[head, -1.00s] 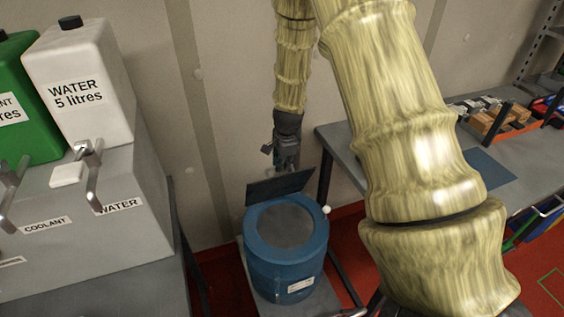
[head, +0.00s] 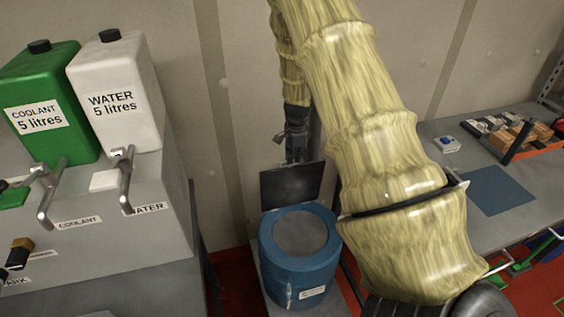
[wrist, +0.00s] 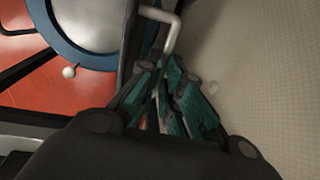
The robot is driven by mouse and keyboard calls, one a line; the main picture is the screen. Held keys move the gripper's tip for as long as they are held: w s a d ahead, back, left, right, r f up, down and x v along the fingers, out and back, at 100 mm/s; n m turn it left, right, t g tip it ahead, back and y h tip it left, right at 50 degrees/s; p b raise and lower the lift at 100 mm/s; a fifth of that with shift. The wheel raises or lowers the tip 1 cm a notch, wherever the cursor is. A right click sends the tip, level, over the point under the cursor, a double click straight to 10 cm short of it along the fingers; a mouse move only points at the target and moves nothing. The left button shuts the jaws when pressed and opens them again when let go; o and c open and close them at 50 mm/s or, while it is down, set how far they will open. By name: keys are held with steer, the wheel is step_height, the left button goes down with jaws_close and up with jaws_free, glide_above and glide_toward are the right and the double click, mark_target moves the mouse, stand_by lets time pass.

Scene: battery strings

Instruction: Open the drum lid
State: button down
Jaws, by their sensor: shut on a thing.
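In the wrist view my gripper (wrist: 168,90) is shut on the grey bent handle (wrist: 172,35) of the lid. The lid (wrist: 130,40) shows nearly edge-on there, with the drum rim (wrist: 70,45) to its left.
A grey cabinet (head: 110,235) with a green coolant container (head: 50,135) and a white water container (head: 125,100) is at left. A grey bench (head: 470,215) is at right. The wall is close behind my gripper. My arm hides part of the area right of the drum.

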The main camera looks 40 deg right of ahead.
steer(key=shift+w+d+f, duration=0.15)
steer(key=shift+w, duration=0.3)
steer(key=c, duration=1.6)
jaws_free()
steer(key=shift+s, duration=0.15)
steer(key=shift+o, duration=0.3)
steer(key=shift+w+d+f, duration=0.1)
steer(key=shift+w, duration=0.1)
steer(key=shift+s, duration=0.1)
step_height(320, 180, up, 12)
steer(key=s, duration=0.1)
steer(key=shift+a, duration=0.3)
steer(key=shift+s, duration=0.1)
